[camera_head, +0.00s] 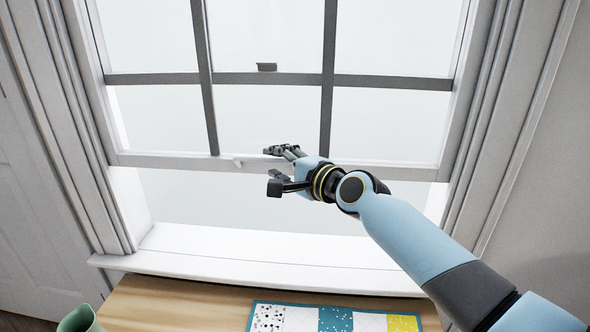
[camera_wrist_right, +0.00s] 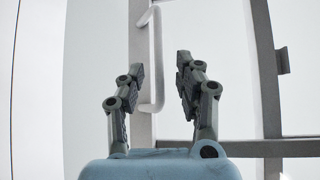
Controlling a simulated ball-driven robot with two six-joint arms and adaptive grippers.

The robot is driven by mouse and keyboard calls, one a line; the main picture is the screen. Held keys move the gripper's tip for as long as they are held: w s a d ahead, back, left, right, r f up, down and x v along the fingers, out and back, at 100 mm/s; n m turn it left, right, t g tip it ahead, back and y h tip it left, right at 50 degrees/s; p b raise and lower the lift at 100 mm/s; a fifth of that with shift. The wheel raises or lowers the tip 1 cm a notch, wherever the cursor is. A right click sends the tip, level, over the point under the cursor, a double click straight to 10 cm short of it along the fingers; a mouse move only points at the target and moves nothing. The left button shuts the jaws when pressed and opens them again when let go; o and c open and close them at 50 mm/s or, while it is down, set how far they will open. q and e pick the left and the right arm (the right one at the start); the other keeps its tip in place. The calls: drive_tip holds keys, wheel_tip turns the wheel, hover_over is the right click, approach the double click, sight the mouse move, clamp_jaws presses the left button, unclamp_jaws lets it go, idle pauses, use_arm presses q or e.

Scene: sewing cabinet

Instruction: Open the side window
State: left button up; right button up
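The side window's lower sash (camera_head: 160,120) stands raised, with an open gap between its white bottom rail (camera_head: 395,170) and the white sill (camera_head: 260,245). A white handle (camera_head: 237,160) is on that rail, left of my right gripper. My right gripper (camera_head: 272,168) is open, its fingers spread at the height of the rail. In the right wrist view the white handle (camera_wrist_right: 157,60) shows between the open fingers (camera_wrist_right: 160,66), ahead of them; I cannot tell whether they touch it. My left gripper is not in view.
A dark latch (camera_head: 266,67) sits on the grey crossbar above. Below the sill is a wooden top (camera_head: 170,305) with a patchwork mat (camera_head: 335,318) and a green container (camera_head: 80,320) at the left. White frame posts (camera_head: 65,120) border the window.

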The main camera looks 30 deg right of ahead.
drive_tip(key=v, duration=0.7)
drive_tip(key=shift+s, duration=0.35)
drive_tip(key=shift+s+d, duration=0.1)
